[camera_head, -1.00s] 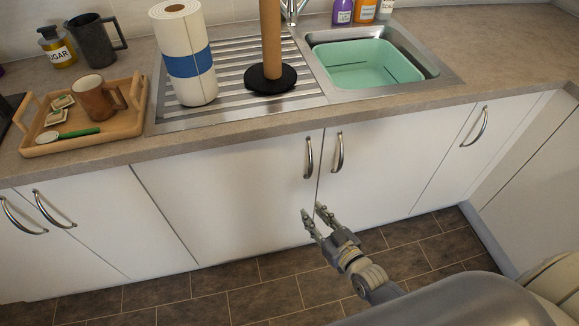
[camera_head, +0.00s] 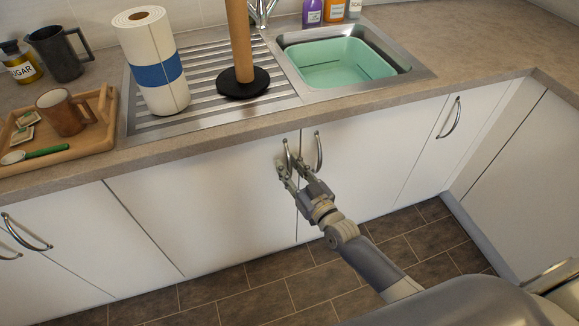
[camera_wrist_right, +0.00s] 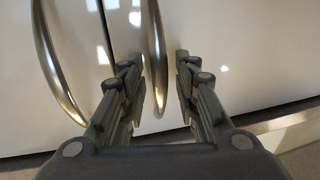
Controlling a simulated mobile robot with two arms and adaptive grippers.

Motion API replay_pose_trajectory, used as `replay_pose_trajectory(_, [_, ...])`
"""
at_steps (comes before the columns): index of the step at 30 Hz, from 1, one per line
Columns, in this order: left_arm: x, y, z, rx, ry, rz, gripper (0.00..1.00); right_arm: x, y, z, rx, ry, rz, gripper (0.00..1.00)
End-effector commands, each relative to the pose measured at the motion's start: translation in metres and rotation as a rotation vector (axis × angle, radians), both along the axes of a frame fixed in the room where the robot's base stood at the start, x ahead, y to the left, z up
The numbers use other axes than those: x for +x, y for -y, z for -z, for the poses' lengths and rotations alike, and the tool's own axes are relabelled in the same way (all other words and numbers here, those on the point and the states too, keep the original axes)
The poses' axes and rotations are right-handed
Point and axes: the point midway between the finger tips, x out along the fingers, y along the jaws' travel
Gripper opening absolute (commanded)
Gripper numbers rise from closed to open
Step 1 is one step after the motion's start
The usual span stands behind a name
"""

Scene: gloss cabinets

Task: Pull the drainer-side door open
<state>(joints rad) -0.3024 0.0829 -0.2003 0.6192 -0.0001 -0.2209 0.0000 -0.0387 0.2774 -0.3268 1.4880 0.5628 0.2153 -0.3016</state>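The drainer-side door (camera_head: 200,205) is a white gloss cabinet door under the drainer, and it looks closed. Its curved metal handle (camera_head: 287,153) is near its right edge. My right gripper (camera_head: 291,168) is at the lower part of this handle, fingers apart. In the right wrist view, the handle (camera_wrist_right: 153,45) comes down between the open fingers of the gripper (camera_wrist_right: 160,75), nearer the left finger. I cannot tell whether a finger touches it. My left gripper is not in view.
The neighbouring door's handle (camera_head: 319,150) is close beside, and also shows in the wrist view (camera_wrist_right: 52,55). The tiled floor (camera_head: 230,295) in front looks clear.

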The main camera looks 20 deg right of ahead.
Motion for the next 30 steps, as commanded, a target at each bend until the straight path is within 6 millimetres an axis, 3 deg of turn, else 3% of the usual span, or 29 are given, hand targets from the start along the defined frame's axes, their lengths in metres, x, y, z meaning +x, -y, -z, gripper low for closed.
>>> replay_pose_trajectory(10, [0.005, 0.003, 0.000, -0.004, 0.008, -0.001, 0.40, 0.005, -0.001, 0.000, 0.000, -0.001, 0.000, 0.29])
replay_pose_trajectory(14, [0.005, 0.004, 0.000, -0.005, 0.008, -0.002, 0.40, 0.004, -0.001, 0.000, 0.000, -0.001, 0.000, 0.02])
replay_pose_trajectory(15, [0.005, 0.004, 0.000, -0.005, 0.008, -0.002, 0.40, 0.004, -0.001, 0.000, 0.000, -0.001, 0.000, 0.00])
replay_pose_trajectory(24, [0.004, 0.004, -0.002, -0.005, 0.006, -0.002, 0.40, 0.002, -0.001, 0.000, 0.001, -0.001, 0.004, 0.00])
replay_pose_trajectory(30, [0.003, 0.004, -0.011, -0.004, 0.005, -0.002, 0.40, -0.013, 0.000, -0.001, 0.003, -0.004, 0.031, 0.00])
